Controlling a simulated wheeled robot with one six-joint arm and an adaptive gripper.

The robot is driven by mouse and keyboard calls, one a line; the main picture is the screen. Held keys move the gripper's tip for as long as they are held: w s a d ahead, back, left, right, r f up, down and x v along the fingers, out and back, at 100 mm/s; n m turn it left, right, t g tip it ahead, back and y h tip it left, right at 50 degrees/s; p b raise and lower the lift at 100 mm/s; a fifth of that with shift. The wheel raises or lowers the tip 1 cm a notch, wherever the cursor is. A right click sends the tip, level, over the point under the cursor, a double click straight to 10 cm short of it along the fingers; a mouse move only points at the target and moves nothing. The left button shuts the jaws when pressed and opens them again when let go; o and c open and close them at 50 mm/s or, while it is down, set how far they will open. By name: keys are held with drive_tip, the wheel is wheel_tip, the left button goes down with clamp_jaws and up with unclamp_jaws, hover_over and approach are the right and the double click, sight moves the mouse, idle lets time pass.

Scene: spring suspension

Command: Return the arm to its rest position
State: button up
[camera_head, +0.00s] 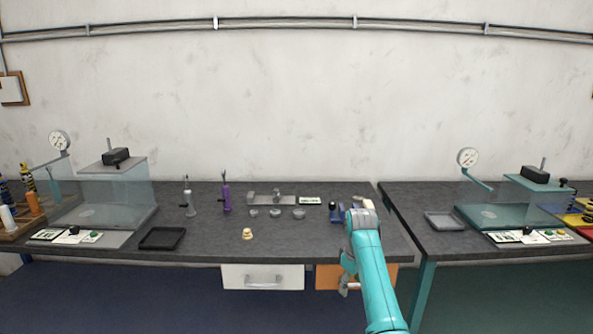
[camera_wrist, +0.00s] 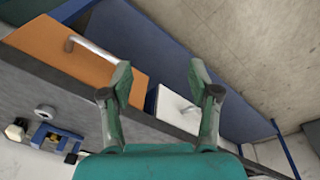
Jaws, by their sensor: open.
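My gripper (camera_wrist: 160,85) is open in the wrist view, with its two green fingers spread apart and nothing between them. Behind the fingers lie the bench's drawer fronts and the floor. In the head view my teal arm (camera_head: 376,275) rises from the bottom edge, right of centre, to the front edge of the left bench. My gripper's fingers are mostly hidden behind the arm in the head view.
The left bench (camera_head: 330,240) carries a black tray (camera_head: 162,238), a purple tool (camera_head: 226,195), a beige piece (camera_head: 248,234) and small dishes. Orange (camera_wrist: 75,50) and white (camera_wrist: 175,108) drawers have protruding handles. A second bench (camera_head: 440,246) stands right, beyond a narrow gap.

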drive_tip(key=s+f+m+t, duration=0.15)
drive_tip(key=s+f, duration=0.45)
drive_tip(key=f, duration=0.6)
drive_tip(key=s+f+m+t, duration=0.15)
drive_tip(key=s+f, duration=0.45)
drive_tip(key=f, duration=0.6)
drive_tip(key=s+d+f+m+t, duration=0.15)
drive_tip(key=s+f, duration=0.25)
drive_tip(key=s, duration=0.6)
drive_tip(key=s+f+n+t, duration=0.15)
drive_tip(key=s+f, duration=0.25)
drive_tip(key=s, duration=0.7)
drive_tip(key=s+r+m+t, duration=0.2)
drive_tip(key=s+r, duration=0.2)
drive_tip(key=s, duration=0.6)
drive_tip(key=s+r+m+t, duration=0.15)
drive_tip(key=s+r, duration=0.25)
drive_tip(key=s, duration=0.7)
drive_tip(key=s+r+m+t, duration=0.1)
drive_tip(key=s+r+t, duration=0.1)
drive_tip(key=s+r, duration=0.5)
drive_tip(key=s+r+t, duration=0.1)
drive_tip(key=s+r, duration=0.5)
drive_tip(key=r, duration=0.8)
drive_tip(key=shift+s+d+m+t, duration=0.35)
drive_tip(key=shift+s+d, duration=0.05)
